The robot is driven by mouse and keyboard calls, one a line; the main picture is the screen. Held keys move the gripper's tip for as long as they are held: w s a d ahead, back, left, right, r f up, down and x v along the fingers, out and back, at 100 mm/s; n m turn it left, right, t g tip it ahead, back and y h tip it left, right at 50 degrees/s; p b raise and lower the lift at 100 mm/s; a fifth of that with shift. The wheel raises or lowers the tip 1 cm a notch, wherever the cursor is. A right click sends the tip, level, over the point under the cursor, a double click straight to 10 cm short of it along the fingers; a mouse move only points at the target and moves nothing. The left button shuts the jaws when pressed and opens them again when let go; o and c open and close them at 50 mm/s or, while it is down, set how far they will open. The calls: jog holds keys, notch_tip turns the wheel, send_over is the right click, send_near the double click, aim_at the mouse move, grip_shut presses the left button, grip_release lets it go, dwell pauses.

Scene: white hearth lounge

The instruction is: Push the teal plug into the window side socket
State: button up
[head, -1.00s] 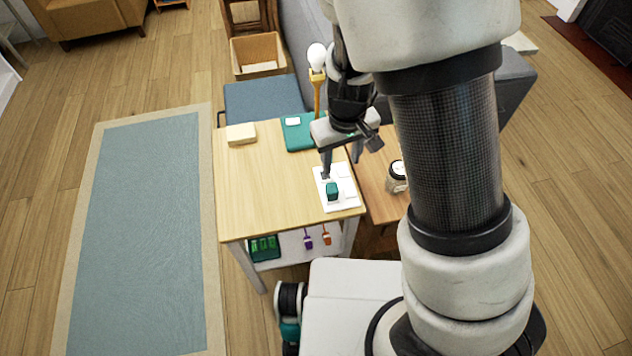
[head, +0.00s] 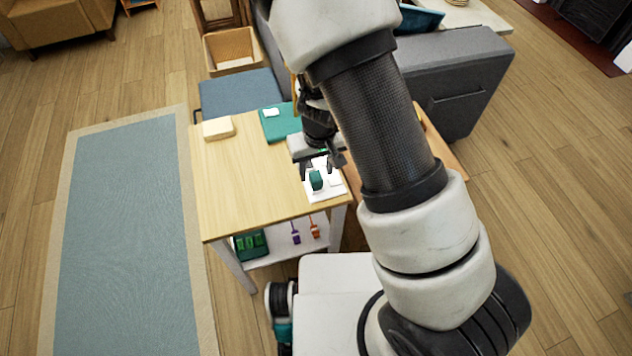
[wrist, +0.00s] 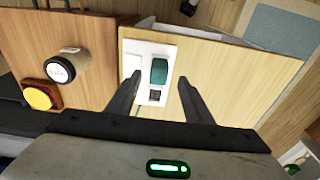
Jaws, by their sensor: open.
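The teal plug (head: 316,180) is on a white socket plate (head: 325,195) near the table's front right corner. In the wrist view the plug (wrist: 158,70) sits on the upper part of the plate (wrist: 143,52), with a small dark socket face (wrist: 154,96) just below it. I cannot tell how deep the plug sits. My gripper (head: 321,166) is over the plate with its fingers apart. In the wrist view my gripper (wrist: 160,80) shows one finger on each side of the plug, with gaps and nothing held. The arm hides part of the plate's surroundings in the head view.
A cream block (head: 218,128) and a teal flat item (head: 280,125) lie further back on the table (head: 235,180). The table's left part is clear.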

aim_at(316, 176)
jog(key=f, duration=0.1)
jog(key=f+b, duration=0.1)
jog(key=f, duration=0.2)
jog(key=shift+w+f, duration=0.35)
jog(key=shift+w, duration=0.05)
grip_shut()
jog(key=shift+r, duration=0.15)
notch_tip(316, 176, up, 10)
jog(key=p, duration=0.3)
jog(key=shift+f, duration=0.25)
notch_tip(316, 176, down, 8)
jog(key=b, duration=0.6)
jog(key=shift+r+b, duration=0.25)
jog(key=shift+b, duration=0.15)
